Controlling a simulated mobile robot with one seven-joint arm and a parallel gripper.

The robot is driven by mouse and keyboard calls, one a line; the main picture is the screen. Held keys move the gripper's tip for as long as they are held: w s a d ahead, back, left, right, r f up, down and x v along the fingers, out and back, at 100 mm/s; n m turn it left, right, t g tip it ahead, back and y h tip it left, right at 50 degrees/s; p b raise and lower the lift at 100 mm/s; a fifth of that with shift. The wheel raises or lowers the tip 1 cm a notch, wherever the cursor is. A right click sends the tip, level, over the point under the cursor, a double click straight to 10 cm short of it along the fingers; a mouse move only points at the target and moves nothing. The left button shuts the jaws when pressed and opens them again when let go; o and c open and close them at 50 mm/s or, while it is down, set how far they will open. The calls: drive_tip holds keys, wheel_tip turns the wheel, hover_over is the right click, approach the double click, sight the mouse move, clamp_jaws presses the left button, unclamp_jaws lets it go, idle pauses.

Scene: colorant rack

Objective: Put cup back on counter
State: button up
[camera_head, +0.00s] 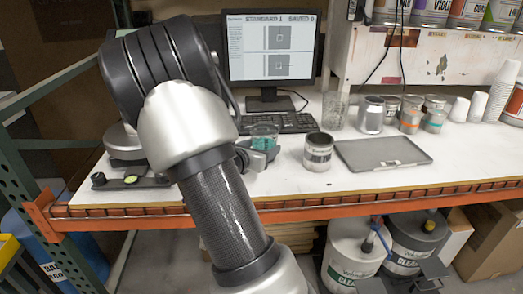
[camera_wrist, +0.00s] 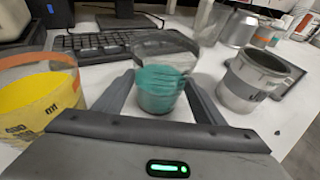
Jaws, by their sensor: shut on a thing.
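A clear cup with teal contents (camera_wrist: 160,88) stands upright between the two fingers of my gripper (camera_wrist: 158,98) in the wrist view. The fingers are shut on its sides. In the head view the same cup (camera_head: 264,136) shows just right of my arm, low over the white counter (camera_head: 300,183) and in front of the keyboard. My gripper (camera_head: 256,156) is partly hidden there by my arm. I cannot tell whether the cup's base touches the counter.
A grey can (camera_head: 318,152) stands close right of the cup, with a flat grey tray (camera_head: 383,153) beyond it. A yellow container (camera_wrist: 40,98) is close left in the wrist view. The keyboard (camera_head: 275,123) and monitor (camera_head: 271,50) are behind. The front counter is clear.

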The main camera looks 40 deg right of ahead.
drive_tip(key=shift+f, duration=0.2)
drive_tip(key=o, duration=1.3)
drive_tip(key=shift+r, duration=0.1)
